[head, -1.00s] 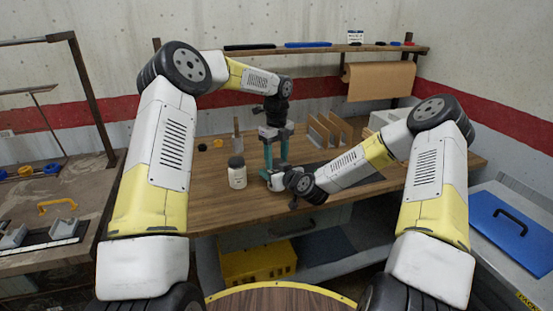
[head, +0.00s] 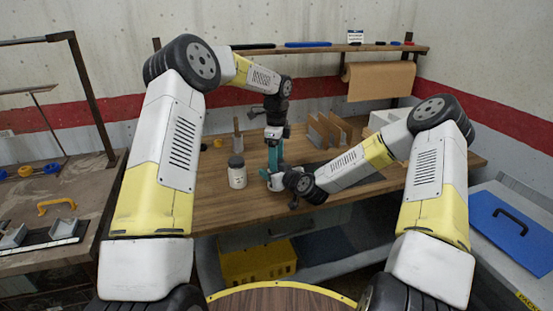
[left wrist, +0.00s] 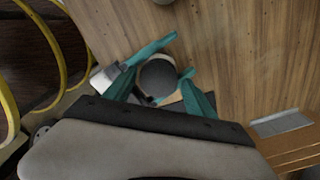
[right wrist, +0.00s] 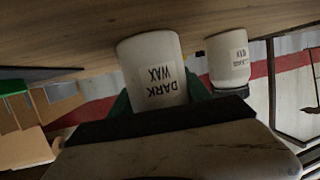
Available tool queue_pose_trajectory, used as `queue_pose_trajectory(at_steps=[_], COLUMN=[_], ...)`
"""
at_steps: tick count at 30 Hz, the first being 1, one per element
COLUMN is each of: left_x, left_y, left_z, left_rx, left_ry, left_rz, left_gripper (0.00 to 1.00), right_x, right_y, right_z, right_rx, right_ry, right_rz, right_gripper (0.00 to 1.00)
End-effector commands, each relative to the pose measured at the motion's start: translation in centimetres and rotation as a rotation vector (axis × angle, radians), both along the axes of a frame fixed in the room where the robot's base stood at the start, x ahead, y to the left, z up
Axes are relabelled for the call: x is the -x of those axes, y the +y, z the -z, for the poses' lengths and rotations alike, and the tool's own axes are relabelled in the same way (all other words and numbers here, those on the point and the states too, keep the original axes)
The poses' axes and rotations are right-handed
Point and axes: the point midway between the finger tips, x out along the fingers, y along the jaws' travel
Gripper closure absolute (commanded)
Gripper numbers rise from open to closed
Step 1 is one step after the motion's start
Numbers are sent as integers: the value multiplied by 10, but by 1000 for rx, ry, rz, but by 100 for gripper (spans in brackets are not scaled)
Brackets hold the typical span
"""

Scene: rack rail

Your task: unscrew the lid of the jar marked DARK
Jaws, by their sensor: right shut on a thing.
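The jar marked DARK WAX (right wrist: 150,60) is white and shows upside down in the right wrist view. The jar's round dark lid (left wrist: 158,78) shows from above in the left wrist view. My left gripper (head: 273,160) points down over the jar. Its teal fingers are apart, one on each side of the lid, with the lid between them. In the head view the grippers hide most of this jar.
A second white jar with a dark lid (head: 237,172) stands on the wooden bench (head: 215,208), left of the grippers. It also shows in the right wrist view (right wrist: 228,60). Upright wooden boards (head: 330,130) stand behind. The bench's left front is bare.

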Motion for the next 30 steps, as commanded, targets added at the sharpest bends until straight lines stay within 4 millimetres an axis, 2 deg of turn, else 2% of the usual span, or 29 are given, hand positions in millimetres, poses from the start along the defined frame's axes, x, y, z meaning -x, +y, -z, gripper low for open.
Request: queue_pose_trajectory(at_steps=[10, 19, 20, 22, 27, 30], left_x=[2, 1, 1, 1, 1, 1], left_y=[-1, -1, -1, -1, -1, -1], left_z=[-5, -42, -44, -48, -71, -77], left_rx=[-1, 0, 0, 0, 0, -1], left_ry=[7, 3, 3, 4, 3, 4], left_rz=[2, 2, 2, 16, 142, 193], left_gripper=[27, 27, 31, 31, 31, 31], right_x=[-1, -1, -1, -1, 0, 0], right_y=[-1, -1, -1, -1, 0, 0], right_z=[0, 0, 0, 0, 0, 0], right_rx=[0, 0, 0, 0, 0, 0], right_ry=[0, 0, 0, 0, 1, 1], right_rz=[4, 3, 2, 2, 1, 1], right_gripper=[100, 100, 100, 100, 100, 100])
